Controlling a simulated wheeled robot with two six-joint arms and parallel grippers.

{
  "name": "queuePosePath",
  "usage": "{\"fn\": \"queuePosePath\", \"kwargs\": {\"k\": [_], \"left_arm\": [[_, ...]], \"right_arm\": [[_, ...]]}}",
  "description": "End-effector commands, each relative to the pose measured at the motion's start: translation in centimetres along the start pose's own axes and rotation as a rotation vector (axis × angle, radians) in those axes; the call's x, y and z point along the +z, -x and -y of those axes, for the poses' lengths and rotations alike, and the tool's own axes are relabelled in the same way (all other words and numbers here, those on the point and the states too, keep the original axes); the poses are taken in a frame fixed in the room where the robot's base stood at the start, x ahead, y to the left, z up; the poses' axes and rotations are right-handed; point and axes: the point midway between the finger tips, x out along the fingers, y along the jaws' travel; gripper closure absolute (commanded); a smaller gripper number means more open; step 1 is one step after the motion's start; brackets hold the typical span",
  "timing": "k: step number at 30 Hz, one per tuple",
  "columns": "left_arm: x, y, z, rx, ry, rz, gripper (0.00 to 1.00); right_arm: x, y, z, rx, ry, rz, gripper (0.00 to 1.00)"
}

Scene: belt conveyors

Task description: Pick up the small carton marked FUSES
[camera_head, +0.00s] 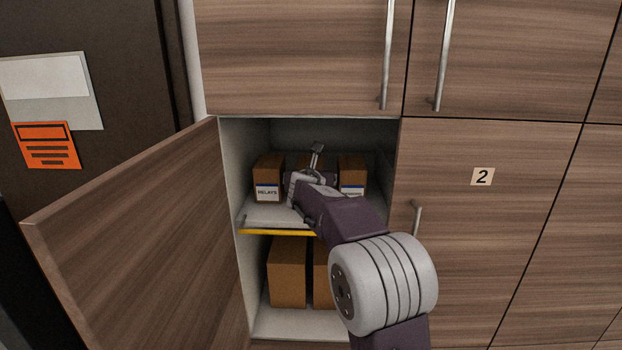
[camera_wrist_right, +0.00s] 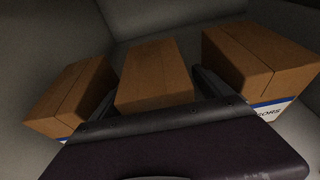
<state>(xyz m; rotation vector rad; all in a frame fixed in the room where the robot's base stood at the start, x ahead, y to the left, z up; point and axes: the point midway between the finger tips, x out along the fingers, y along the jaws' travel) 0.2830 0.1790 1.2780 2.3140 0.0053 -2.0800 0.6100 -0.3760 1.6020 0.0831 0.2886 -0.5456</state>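My right gripper (camera_head: 314,158) reaches into the open cabinet over its upper shelf. In the right wrist view its two fingers (camera_wrist_right: 152,84) stand apart, one on each side of a plain brown carton (camera_wrist_right: 154,73). A narrow gap seems to show beside the carton, and I cannot tell whether either finger touches it. This middle carton's label is hidden, so FUSES is not readable anywhere. The left carton (camera_head: 268,172) reads RELAYS. The right carton (camera_head: 352,171) has a label ending in "SORS" in the right wrist view (camera_wrist_right: 262,62). My left gripper is not in view.
The upper shelf has a yellow front edge (camera_head: 272,232). Larger brown boxes (camera_head: 289,271) stand on the shelf below. The open door (camera_head: 150,250) swings out at the left. Neighbouring cartons stand close to both fingers.

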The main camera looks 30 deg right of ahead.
Motion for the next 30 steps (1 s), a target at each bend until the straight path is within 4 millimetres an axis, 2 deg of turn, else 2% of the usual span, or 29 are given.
{"fn": "queuePosePath", "kwargs": {"k": [1,6,8,9,17,26,27,30], "left_arm": [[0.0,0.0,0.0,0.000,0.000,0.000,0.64],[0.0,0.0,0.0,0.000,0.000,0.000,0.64],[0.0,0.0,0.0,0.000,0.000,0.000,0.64],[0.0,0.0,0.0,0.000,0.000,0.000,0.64],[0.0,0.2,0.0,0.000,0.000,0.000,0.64],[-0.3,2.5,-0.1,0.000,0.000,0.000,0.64],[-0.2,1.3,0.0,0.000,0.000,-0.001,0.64],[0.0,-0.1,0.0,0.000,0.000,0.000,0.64]], "right_arm": [[0.0,0.0,0.0,0.000,0.000,0.000,0.22],[0.0,0.0,0.0,0.000,0.000,-0.001,0.69],[-0.1,0.0,0.0,0.000,0.000,-0.001,0.86],[0.0,0.0,0.0,0.001,0.000,0.000,0.90],[0.2,0.1,0.0,0.000,0.000,-0.001,0.90],[4.0,1.3,0.0,0.001,-0.001,0.002,0.90],[3.0,1.8,-0.1,0.002,-0.001,0.003,0.90],[2.1,3.7,-0.1,0.003,0.000,0.004,0.90]]}}
